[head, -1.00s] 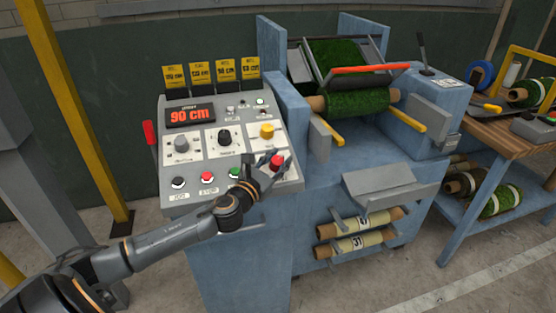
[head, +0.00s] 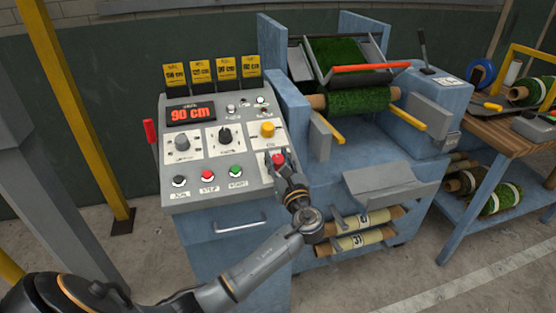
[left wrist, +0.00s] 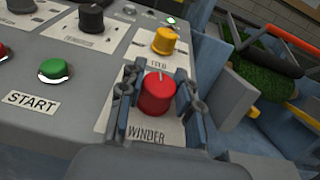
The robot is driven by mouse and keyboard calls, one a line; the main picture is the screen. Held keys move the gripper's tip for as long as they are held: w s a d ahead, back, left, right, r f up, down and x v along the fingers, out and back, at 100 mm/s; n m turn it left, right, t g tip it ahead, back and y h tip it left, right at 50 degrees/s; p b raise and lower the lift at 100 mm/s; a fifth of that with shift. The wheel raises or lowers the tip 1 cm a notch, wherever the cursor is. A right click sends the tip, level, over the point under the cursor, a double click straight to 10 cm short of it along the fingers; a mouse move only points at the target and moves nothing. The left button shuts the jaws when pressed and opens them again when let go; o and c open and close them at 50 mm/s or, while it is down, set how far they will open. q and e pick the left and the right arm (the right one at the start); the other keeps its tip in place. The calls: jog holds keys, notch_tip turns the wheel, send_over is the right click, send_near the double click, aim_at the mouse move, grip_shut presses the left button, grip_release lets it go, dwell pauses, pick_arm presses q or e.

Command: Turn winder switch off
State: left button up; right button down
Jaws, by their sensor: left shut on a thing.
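The winder switch is a red knob (left wrist: 158,93) with a white pointer mark, above a plate labelled WINDER. In the head view the red knob (head: 278,159) is at the lower right of the grey control panel (head: 168,158). My left gripper (head: 279,166) is at the knob, and in the left wrist view its two fingers (left wrist: 158,100) stand on either side of it, shut on it. The pointer mark points roughly toward the far side of the panel. The right gripper is in neither view.
A yellow knob (head: 267,129) sits just beyond the red one. JOG, STEP and green START (head: 236,171) buttons line the front edge. The turf machine (head: 357,100) stands to the right, with a red bar and green roll.

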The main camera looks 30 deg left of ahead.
pick_arm(q)
jog(key=n+g+y, duration=0.1)
jog(key=n+g, duration=0.1)
jog(key=n+g+y+b, duration=0.1)
jog(key=n+g, duration=0.1)
jog(key=g, duration=0.1)
jog(key=shift+n+y, duration=0.4)
jog(key=shift+r+n+g+y+b, duration=0.1)
jog(key=shift+n+g+y+b, duration=0.2)
jog(key=shift+n+g+b, duration=1.55)
jog(key=n+g+p, duration=0.1)
jog(key=g, duration=0.1)
jog(key=shift+g, duration=0.35)
jog(key=o, duration=1.2)
jog(key=d, duration=1.2)
jog(key=shift+s+f, duration=0.3)
jog(key=shift+f, duration=0.05)
